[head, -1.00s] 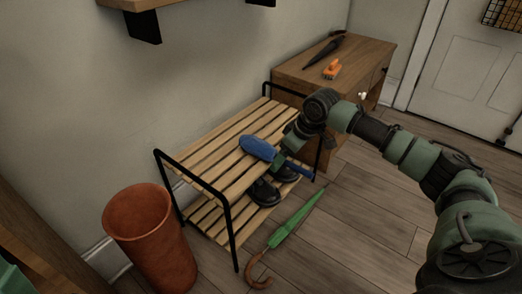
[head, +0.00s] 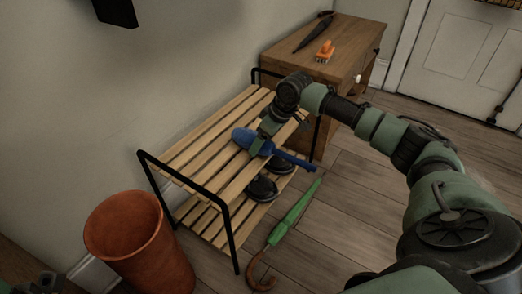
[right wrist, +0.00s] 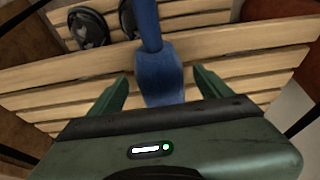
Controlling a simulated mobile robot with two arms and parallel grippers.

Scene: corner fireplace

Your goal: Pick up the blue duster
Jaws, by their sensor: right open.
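The blue duster (head: 243,138) lies on the top slats of the shoe rack, its handle (head: 297,161) sticking out past the front edge. My right gripper (head: 266,138) is just over the duster, where the head meets the handle. In the right wrist view my right gripper (right wrist: 161,76) is open, with the duster (right wrist: 160,80) between its two fingers.
The slatted rack (head: 190,148) has a black metal frame. Dark shoes (head: 262,188) sit on its lower shelf. A terracotta bin (head: 135,240) stands left. A wooden cabinet (head: 345,60) behind holds an orange brush (head: 325,50) and dark umbrella (head: 313,33).

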